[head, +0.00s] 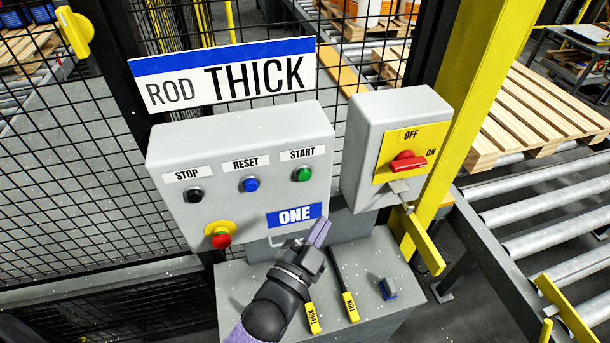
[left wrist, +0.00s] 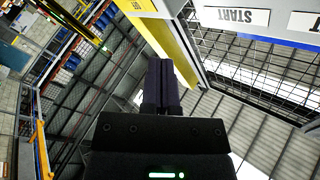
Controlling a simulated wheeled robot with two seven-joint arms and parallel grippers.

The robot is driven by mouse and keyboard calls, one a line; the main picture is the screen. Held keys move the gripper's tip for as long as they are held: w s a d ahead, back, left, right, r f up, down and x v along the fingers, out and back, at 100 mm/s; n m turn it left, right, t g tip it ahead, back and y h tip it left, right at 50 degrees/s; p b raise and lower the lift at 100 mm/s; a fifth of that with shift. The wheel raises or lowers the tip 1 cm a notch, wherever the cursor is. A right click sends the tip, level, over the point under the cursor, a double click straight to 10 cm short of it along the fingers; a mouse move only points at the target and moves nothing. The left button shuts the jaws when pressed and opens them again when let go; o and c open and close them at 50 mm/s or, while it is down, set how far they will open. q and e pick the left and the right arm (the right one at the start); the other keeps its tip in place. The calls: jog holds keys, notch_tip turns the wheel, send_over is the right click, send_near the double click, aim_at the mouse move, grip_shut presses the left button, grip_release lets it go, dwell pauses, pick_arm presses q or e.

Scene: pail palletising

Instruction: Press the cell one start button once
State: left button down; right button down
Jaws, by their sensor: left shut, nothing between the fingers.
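The grey control box (head: 170,150) marked ONE carries a green START button (head: 303,174) at its upper right. A blue RESET button (head: 250,184) and a black STOP button (head: 194,194) sit left of it. My left gripper (head: 321,230) is shut and empty, in front of the box's lower right corner, below the START button and apart from it. In the left wrist view, its closed fingers (left wrist: 161,88) point up the picture, and the START label (left wrist: 236,16) shows upside down at the top. The green button is not visible there. My right gripper is not in view.
A red mushroom button (head: 221,240) is at the box's lower left. A switch box (head: 362,125) with a red handle (head: 407,161) stands to the right. Tools with yellow THICK (head: 313,318) and THIN (head: 350,307) tags rest on the grey stand (head: 240,285) below. Mesh fencing is behind.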

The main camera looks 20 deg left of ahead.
aim_at(304, 175)
pick_arm(q)
jog(key=w+a+b, duration=0.2)
jog(key=w+a, duration=0.2)
jog(key=w, duration=0.2)
jog(key=shift+w+a, duration=0.3)
jog(key=shift+w, duration=0.1)
dwell(1.7)
jog(key=shift+w+a+b, duration=0.25)
jog(key=shift+w+b, duration=0.05)
jog(key=shift+w, duration=0.05)
jog(key=shift+w+a, duration=0.25)
jog(key=shift+w, duration=0.1)
dwell(0.8)
jog(key=shift+s, duration=0.1)
jog(key=shift+s+d, duration=0.5)
jog(key=shift+s, duration=0.1)
jog(key=shift+p, duration=0.35)
